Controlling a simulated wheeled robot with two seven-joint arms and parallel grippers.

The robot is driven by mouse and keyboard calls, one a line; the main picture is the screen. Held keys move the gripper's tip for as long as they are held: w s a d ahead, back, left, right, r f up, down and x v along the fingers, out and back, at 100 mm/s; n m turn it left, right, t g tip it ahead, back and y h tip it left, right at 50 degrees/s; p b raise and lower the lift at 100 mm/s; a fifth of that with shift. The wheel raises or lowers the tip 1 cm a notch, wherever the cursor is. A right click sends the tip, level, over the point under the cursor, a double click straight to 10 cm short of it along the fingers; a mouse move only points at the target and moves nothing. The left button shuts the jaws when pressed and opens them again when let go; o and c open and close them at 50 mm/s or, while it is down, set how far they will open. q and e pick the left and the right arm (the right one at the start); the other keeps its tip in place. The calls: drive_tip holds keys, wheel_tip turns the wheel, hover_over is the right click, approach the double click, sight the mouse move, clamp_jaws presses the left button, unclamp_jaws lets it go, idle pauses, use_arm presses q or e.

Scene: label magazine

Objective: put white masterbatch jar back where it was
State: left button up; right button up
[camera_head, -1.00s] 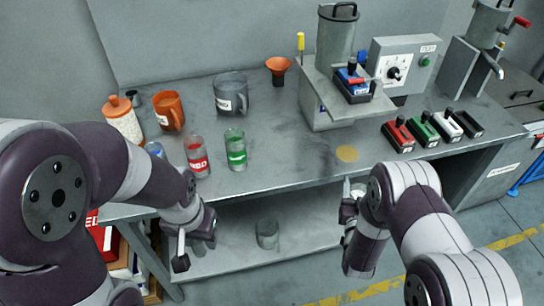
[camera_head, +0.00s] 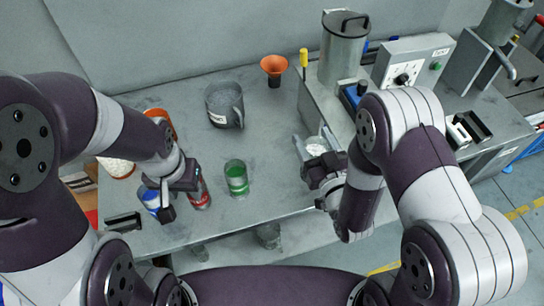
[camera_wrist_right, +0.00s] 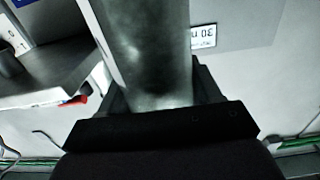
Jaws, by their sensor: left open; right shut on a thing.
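The white masterbatch jar (camera_head: 318,146) is clear with white contents, seen from above in the head view. My right gripper (camera_head: 324,168) is shut on it and holds it over the right-middle part of the table, left of the grey machine. In the right wrist view the jar (camera_wrist_right: 150,60) is a greyish cylinder between the dark fingers (camera_wrist_right: 160,112). My left gripper (camera_head: 165,198) is open at the front left, beside the blue jar (camera_head: 149,199) and the red jar (camera_head: 201,197), partly covering both. I cannot tell whether it touches them.
The green jar (camera_head: 236,179) stands right of the red one. A grey jug (camera_head: 224,106) and orange funnel (camera_head: 273,68) stand behind. The grey machine (camera_head: 344,45) stands right, partly behind my right arm. The table middle is clear. A clear jar (camera_head: 268,236) is on the shelf below.

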drive_tip(key=w+a+f, duration=0.4)
drive_tip(key=a+f, duration=0.4)
drive_tip(key=f, duration=0.1)
drive_tip(key=shift+a+f, duration=0.4)
drive_tip(key=shift+f, duration=0.2)
drive_tip(key=o, duration=1.6)
drive_tip(key=shift+o, duration=0.2)
drive_tip(key=shift+r, duration=0.1)
